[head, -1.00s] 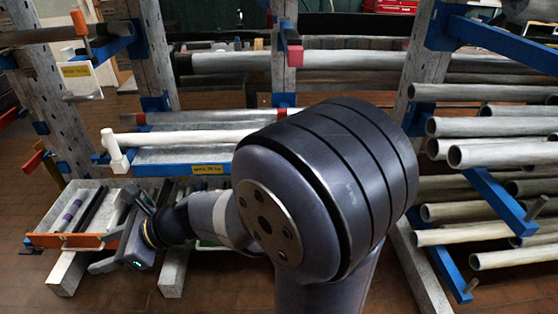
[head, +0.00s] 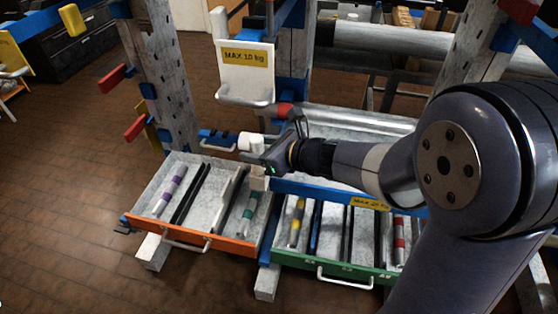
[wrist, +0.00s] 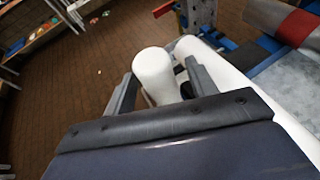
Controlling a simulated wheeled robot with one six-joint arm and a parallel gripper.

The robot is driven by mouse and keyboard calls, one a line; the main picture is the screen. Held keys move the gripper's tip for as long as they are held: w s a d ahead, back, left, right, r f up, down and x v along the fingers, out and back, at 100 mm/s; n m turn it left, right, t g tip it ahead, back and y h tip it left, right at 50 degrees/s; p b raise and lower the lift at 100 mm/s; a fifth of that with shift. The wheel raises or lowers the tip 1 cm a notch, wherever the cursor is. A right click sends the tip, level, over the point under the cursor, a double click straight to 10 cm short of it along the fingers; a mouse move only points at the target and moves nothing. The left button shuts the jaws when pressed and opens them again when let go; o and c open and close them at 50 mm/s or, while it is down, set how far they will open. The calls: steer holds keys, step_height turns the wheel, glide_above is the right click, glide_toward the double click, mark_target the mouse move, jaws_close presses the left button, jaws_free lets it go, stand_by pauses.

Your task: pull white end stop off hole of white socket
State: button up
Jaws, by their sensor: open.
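The white end stop (head: 250,141) is a rounded, stubby piece at the left end of the blue rack arm. In the wrist view the end stop (wrist: 156,72) stands between my gripper's two grey fingers (wrist: 162,74), which are apart on either side of it. The fingers do not look closed on it. A long white tube (wrist: 238,92) runs behind it to the lower right. My gripper (head: 264,156) is just below and right of the end stop in the head view. The white socket and its hole are not clearly distinguishable; my gripper and the end stop hide that area.
A white holder labelled MAX 10 kg (head: 246,80) hangs above the gripper. An open drawer with an orange front (head: 190,234) and one with a green front (head: 330,264) lie below. A grey upright (head: 168,75) stands left. The floor at left (head: 70,190) is clear.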

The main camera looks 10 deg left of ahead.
steer(key=shift+x, duration=1.35)
steer(key=shift+c, duration=0.2)
steer(key=shift+r, duration=0.1)
steer(key=c, duration=1.1)
